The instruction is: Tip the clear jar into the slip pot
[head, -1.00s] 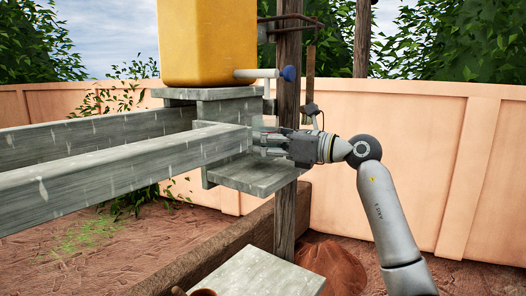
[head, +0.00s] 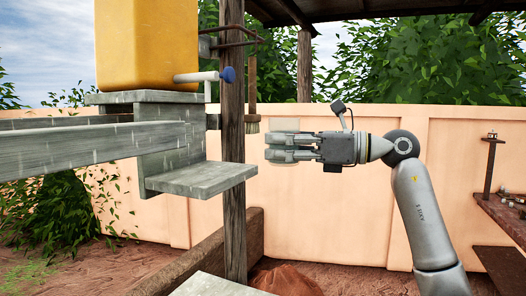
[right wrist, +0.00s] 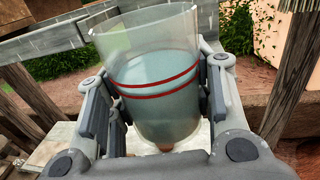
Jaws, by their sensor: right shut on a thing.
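The clear jar (right wrist: 152,85) is between the fingers of my right gripper (head: 282,148). In the right wrist view it holds pale grey-blue liquid and has two red lines around it, with the liquid near the upper line. It is nearly upright. In the head view only its pale upper part (head: 284,124) shows above the fingers, right of the wooden shelf and apart from it. I cannot make out the slip pot for sure; a small brown patch shows below the jar in the wrist view. My left gripper is not in view.
A yellow container (head: 147,45) with a blue-knobbed tap (head: 226,75) stands on a wooden stand. A shelf (head: 200,180) juts out below the tap. A post (head: 233,150) and hanging brush (head: 252,124) are close left of the gripper. A pale tabletop (head: 215,287) shows at the bottom.

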